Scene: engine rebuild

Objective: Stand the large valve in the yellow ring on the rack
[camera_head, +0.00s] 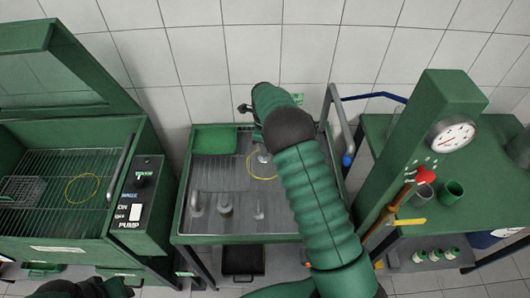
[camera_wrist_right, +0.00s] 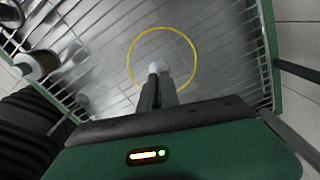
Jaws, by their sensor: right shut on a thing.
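My right gripper (camera_wrist_right: 158,95) is shut on the large valve (camera_wrist_right: 157,67), whose pale rounded end shows beyond the fingertips. In the wrist view this end lies inside the outline of the yellow ring (camera_wrist_right: 130,60). In the head view the ring (camera_head: 249,168) is on the rack (camera_head: 215,172), partly covered by my right arm. A pale part of the valve (camera_head: 264,157) shows there within the ring. I cannot tell whether the valve touches the rack. A dark piece of my left arm shows at the bottom left; its jaws are not clear.
Several grey metal parts (camera_head: 225,203) stand at the rack's front, with a green tray (camera_head: 213,139) at its back left. An open green washer (camera_head: 70,190) with another yellow ring stands left. A green press (camera_head: 425,150) with a gauge stands right.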

